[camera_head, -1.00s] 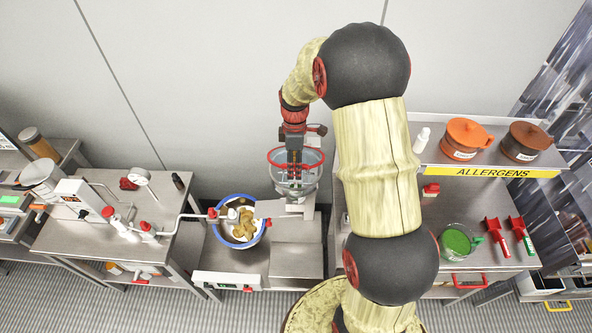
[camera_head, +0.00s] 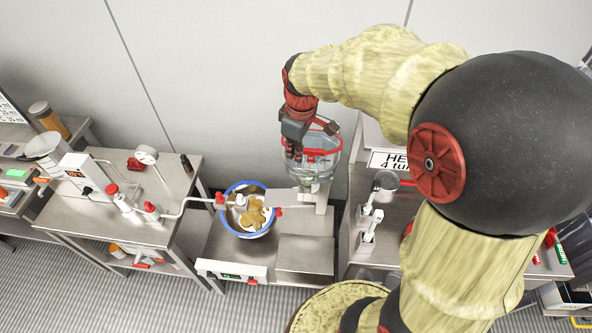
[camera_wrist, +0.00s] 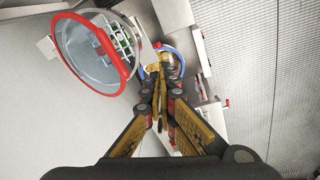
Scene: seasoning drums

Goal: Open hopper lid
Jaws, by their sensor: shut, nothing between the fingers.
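In the wrist view the red ring (camera_wrist: 128,62) surrounds a see-through round face at the upper left. I cannot tell whether the lid is raised. My gripper (camera_head: 294,153) is shut and empty, pointing down at the hopper's left side and overlapping its edge in the head view. Its fingertips (camera_wrist: 164,78) show right of and below the ring in the wrist view. Whether they touch the hopper is unclear.
A blue-rimmed bowl (camera_head: 227,194) with brown and white contents sits left of the hopper. A pipe (camera_head: 185,202) reaches towards it from the left bench with a gauge (camera_head: 147,154). White-handled tools (camera_head: 371,225) stand at the right. My arm hides much of the right side.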

